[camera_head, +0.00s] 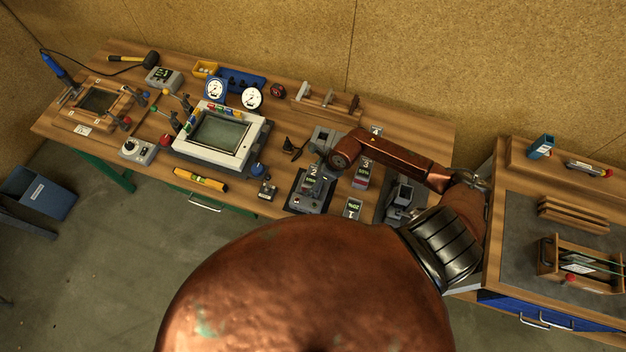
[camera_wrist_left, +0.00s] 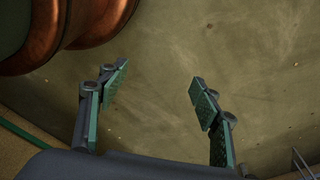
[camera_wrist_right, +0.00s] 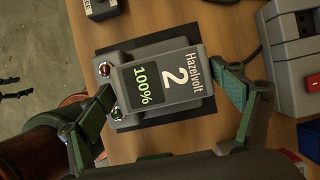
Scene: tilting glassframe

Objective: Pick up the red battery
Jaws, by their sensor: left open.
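The red battery (camera_head: 362,173) stands on the bench right of a charger-like dock (camera_head: 306,195), partly hidden by my right arm. In the right wrist view, a red edge (camera_wrist_right: 288,155) at the lower right may be part of it. My right gripper (camera_wrist_right: 168,103) is open, its fingers on either side of a grey battery marked "2" and "100%" (camera_wrist_right: 172,84) sitting in the dock; a gap shows on the right, and left contact is unclear. The head view barely shows this gripper. My left gripper (camera_wrist_left: 158,92) is open and empty over the bare floor, outside the head view.
A battery marked "1" (camera_head: 352,208) lies near the bench's front edge. A second dark device (camera_head: 402,198) is right of it. A grey slotted unit (camera_wrist_right: 295,42) is close to my right finger. A framed screen (camera_head: 220,132) and gauges fill the bench's left; a side cabinet (camera_head: 505,220) is right.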

